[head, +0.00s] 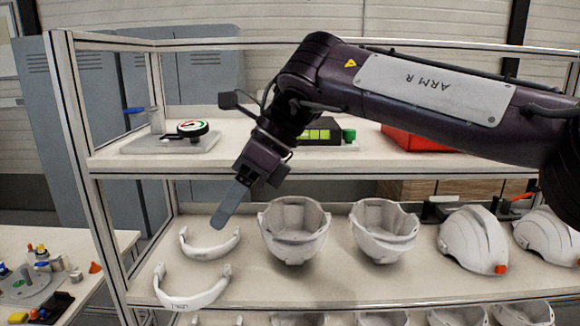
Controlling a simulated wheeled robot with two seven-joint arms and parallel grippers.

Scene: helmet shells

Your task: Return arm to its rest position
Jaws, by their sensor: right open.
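My right arm reaches in from the right across the shelf rack, with "ARM R" on its pale panel. My right gripper (226,210) points down and to the left in front of the middle shelf. It is open, and I see nothing in it. One flat grey finger shows clearly; the other cannot be made out. Its tip appears just above the rear white curved band (210,246) and left of an upturned white helmet shell (294,229). I cannot tell the exact gap to them. My left gripper is not in view.
The middle shelf also holds a front band (192,289), a second upturned shell (384,231) and domed helmets (472,240) at right. The upper shelf carries a gauge (192,128), a green-and-black box (320,130) and a red bin (418,139). A rack post (88,165) stands left.

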